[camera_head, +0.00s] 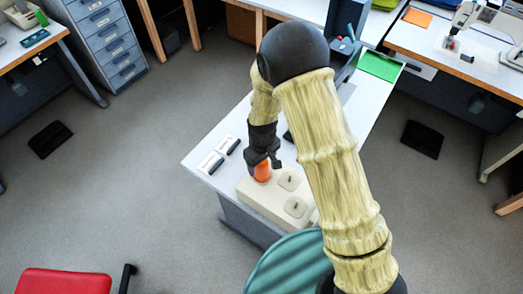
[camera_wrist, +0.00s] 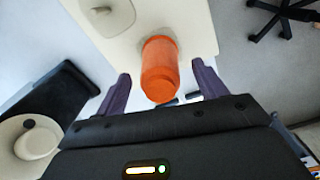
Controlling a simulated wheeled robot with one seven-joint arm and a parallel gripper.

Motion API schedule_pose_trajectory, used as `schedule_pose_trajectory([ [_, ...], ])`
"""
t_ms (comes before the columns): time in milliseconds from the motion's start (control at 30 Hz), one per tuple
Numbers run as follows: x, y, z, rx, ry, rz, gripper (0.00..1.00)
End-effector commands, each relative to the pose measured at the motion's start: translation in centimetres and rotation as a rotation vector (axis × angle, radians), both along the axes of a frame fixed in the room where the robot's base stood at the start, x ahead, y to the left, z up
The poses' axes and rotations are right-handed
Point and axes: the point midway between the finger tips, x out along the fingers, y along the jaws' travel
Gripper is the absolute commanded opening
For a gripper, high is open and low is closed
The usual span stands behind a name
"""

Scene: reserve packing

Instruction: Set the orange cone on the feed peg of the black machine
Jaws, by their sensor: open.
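The orange cone (camera_head: 262,172) stands at one end of a cream block (camera_head: 256,195) on the white table. In the wrist view the cone (camera_wrist: 160,66) lies between the two purple fingers of my gripper (camera_wrist: 161,70), with a gap on each side. My gripper (camera_head: 262,161) is open at the cone in the head view. A black object, perhaps the black machine (camera_wrist: 62,88), shows at the left of the wrist view, near a cream round part (camera_wrist: 35,143) with a dark knob. I cannot make out the feed peg; my arm hides much of the table.
The cream block has two pale pads with small dark pins (camera_head: 290,180). Two small black-and-white items (camera_head: 211,163) lie left of the block. A green mat (camera_head: 380,65) is at the table's far end. A teal ribbed round thing (camera_head: 285,268) is in front.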

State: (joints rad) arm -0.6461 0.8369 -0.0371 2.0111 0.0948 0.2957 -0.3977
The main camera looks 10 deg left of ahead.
Motion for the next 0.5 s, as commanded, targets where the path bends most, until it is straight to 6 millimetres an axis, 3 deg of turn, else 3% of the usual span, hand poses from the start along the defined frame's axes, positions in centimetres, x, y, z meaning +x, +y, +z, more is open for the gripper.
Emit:
schedule_pose_trajectory([
  [267,0.1,0.0,2.9,0.002,-0.004,0.0,0.71],
  [500,0.1,0.1,6.8,0.004,-0.005,0.0,0.71],
])
